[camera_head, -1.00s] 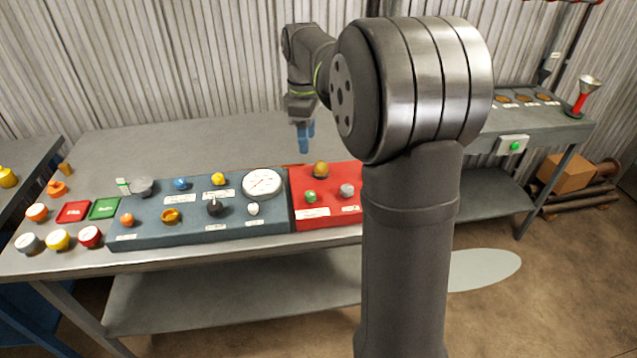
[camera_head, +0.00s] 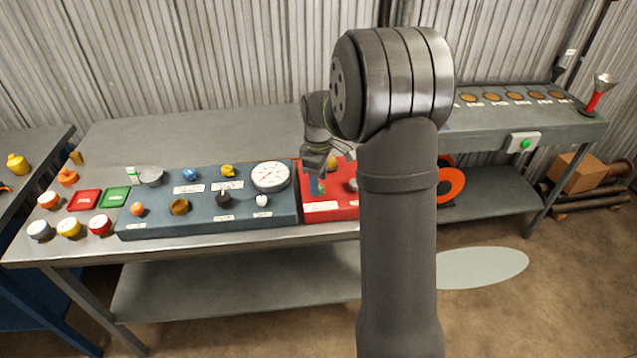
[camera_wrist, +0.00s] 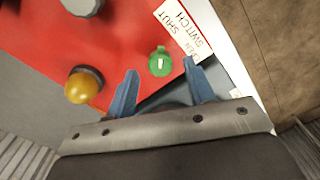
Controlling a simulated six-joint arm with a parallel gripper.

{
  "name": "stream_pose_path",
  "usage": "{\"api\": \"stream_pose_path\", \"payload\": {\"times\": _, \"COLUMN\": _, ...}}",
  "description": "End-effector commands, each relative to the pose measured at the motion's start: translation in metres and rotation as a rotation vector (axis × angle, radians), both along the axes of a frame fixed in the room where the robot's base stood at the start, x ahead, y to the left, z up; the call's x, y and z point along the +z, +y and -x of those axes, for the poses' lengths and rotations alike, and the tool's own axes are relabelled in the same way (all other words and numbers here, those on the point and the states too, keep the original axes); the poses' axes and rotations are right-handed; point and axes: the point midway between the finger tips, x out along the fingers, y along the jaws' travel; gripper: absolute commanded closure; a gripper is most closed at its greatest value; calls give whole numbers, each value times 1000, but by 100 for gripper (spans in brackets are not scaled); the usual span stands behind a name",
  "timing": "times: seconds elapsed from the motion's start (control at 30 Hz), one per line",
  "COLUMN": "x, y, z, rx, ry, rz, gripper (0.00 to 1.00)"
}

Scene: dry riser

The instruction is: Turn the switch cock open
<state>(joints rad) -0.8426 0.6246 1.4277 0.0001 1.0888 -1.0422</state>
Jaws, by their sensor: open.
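The switch cock is a small green round knob (camera_wrist: 159,63) with a white mark on top, on a red panel (camera_wrist: 125,35). A white label beside it reads "SHUT", "SWITCH" and a partly cut-off word ending in "EN". My gripper (camera_wrist: 160,72) is open, with its blue fingertips on either side of the green knob in the wrist view. I cannot tell whether they touch it or how high they are above the panel. In the head view my gripper (camera_head: 317,186) is over the red panel (camera_head: 340,208), and the knob is mostly hidden behind the fingers.
A yellow ball knob (camera_wrist: 82,87) and a grey-white knob (camera_wrist: 83,6) stand near the green one on the red panel. To the left is a blue-grey panel (camera_head: 150,222) with several knobs and a round gauge (camera_head: 270,176). The table behind is clear.

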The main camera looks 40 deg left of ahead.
Motion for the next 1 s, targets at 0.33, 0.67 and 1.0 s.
{"api": "stream_pose_path", "payload": {"times": 0.33, "x": -17, "y": 0, "z": 0, "rx": 0, "ry": 0, "rz": 0, "gripper": 51}}
{"api": "stream_pose_path", "payload": {"times": 0.67, "x": -17, "y": 0, "z": 0, "rx": 0, "ry": 0, "rz": 0, "gripper": 89}}
{"api": "stream_pose_path", "payload": {"times": 1.0, "x": -16, "y": 0, "z": 0, "rx": -29, "ry": 0, "rz": 0, "gripper": 96}}
